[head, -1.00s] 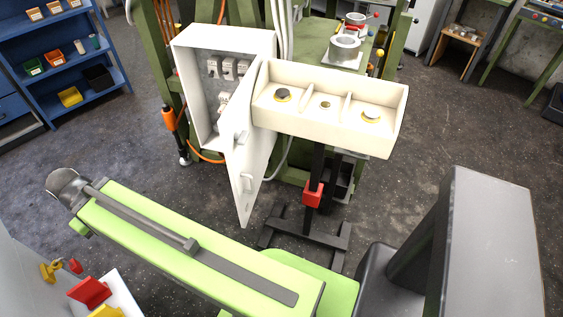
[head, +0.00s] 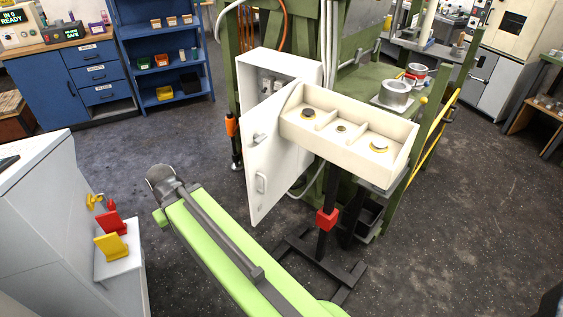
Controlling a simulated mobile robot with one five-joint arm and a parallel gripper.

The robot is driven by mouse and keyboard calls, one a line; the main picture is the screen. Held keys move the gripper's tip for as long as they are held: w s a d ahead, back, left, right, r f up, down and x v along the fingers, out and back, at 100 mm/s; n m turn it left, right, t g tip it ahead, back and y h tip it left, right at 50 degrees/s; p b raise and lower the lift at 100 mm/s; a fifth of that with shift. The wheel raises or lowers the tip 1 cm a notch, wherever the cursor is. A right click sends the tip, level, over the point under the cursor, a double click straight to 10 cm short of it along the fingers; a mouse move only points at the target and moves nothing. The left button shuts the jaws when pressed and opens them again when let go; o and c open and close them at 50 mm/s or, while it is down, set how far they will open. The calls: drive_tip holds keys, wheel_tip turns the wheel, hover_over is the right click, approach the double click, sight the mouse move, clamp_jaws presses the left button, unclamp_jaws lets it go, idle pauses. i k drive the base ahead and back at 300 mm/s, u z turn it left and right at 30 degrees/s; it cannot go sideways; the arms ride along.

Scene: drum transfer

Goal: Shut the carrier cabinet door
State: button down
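The white carrier cabinet (head: 246,82) hangs on the green frame. Its white door (head: 275,165) stands ajar, out from the cabinet towards me. A handle (head: 261,183) and a small latch-like part (head: 259,138) show on the door. Part of the cabinet's inside, with small grey fittings (head: 270,84), shows above the door; the rest is hidden behind it. My green arm reaches up from the bottom and ends at a dark grey joint, to the left of the door and apart from it in the picture. I see no gripper fingers.
A white tray (head: 305,128) with three compartments overlaps the door's upper right in the picture. Its black stand (head: 324,248) with a red clamp is on the floor. A grey cabinet (head: 60,210) stands at left.

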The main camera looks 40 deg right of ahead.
sight(270, 165)
drive_tip(key=z, duration=0.6)
drive_tip(key=k, duration=0.35)
drive_tip(key=z, duration=0.5)
drive_tip(key=i, duration=0.5)
drive_tip(key=z, duration=0.1)
drive_tip(key=k, duration=1.1)
drive_tip(key=u, duration=0.9)
drive_tip(key=i, duration=1)
drive_tip(key=u, duration=0.4)
